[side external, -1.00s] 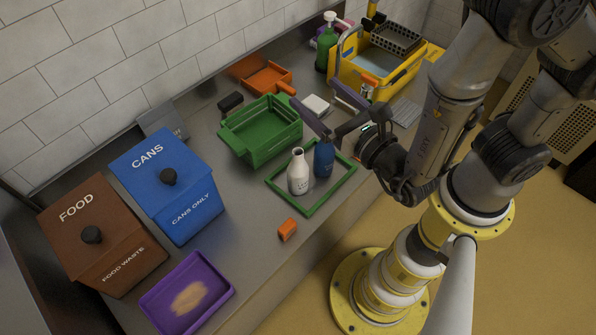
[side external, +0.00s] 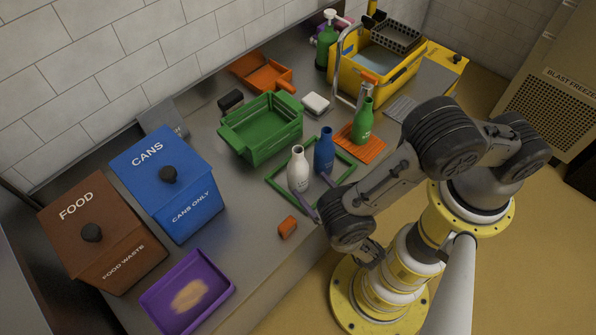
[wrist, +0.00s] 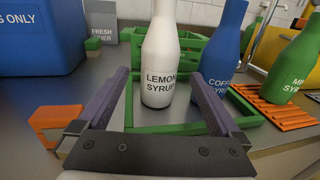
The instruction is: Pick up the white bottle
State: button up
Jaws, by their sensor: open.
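The white bottle (side external: 298,171) stands upright inside a green square frame (side external: 282,194) on the counter. In the wrist view the white bottle (wrist: 160,62) is labelled "LEMON SYRUP" and stands ahead, between the lines of the two fingers. My gripper (wrist: 162,84) is open and empty, with purple fingers spread wide. In the side view my gripper (side external: 317,204) is low at the frame's near side, just in front of the bottle, partly hidden by my wrist. I cannot tell the exact gap to the bottle.
A blue bottle (side external: 324,151) stands close to the right inside the frame. A green bottle (side external: 363,122) stands on an orange mat (side external: 348,147). A green crate (side external: 262,130) is behind. An orange block (side external: 288,228) lies near the counter's front edge.

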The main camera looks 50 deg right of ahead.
aim_at(297, 172)
jog(key=shift+w+f, duration=0.1)
jog(key=shift+f, duration=0.2)
jog(key=shift+w+d, duration=0.1)
jog(key=shift+w, duration=0.2)
jog(key=shift+w+d, duration=0.2)
jog(key=shift+w, duration=0.9)
jog(key=shift+w+d, duration=0.25)
jog(key=shift+w, duration=0.9)
jog(key=shift+w+d, duration=0.2)
jog(key=shift+w, duration=0.9)
jog(key=c, duration=1.3)
